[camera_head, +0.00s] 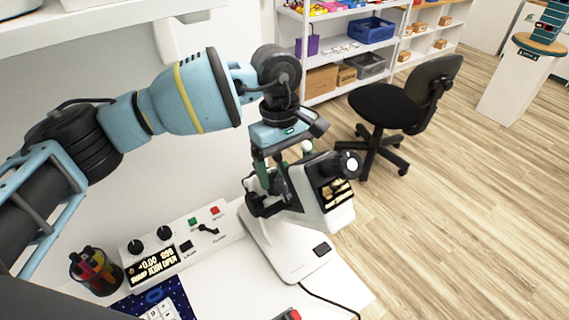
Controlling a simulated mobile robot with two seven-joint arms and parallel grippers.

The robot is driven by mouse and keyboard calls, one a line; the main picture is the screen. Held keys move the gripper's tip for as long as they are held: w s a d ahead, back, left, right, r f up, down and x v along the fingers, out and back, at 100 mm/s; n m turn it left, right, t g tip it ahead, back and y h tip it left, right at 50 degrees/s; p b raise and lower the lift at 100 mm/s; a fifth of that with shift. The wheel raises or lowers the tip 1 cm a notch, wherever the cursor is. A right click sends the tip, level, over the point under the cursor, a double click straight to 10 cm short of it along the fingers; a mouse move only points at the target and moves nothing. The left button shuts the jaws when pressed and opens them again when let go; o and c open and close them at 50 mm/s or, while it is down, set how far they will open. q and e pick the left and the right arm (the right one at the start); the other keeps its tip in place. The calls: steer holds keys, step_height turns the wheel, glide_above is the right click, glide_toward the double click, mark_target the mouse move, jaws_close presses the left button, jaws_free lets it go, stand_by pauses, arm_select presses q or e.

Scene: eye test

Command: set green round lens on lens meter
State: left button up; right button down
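The white lens meter (283,245) stands on the white table, with a black eyepiece end and a small lit display on its upper head. My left gripper (278,178) reaches in from the left and points down at the middle of the lens meter, behind its head. Dark green shows around its fingers, but I cannot make out a separate green round lens there. The fingertips are partly hidden by the lens meter, so I cannot tell whether they are open or hold anything. My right gripper is not in view.
A control box (184,246) with knobs, buttons and a lit display stands left of the lens meter. A pen cup (97,277) and a dark blue mat (180,296) are at the lower left. A black chair (385,108) and shelves (335,60) stand behind. A cable runs along the front.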

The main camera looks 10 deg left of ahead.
arm_select(q)
steer(key=r, duration=0.4)
steer(key=w+a+r, duration=0.1)
steer(key=r, duration=0.2)
steer(key=shift+a+r, duration=0.1)
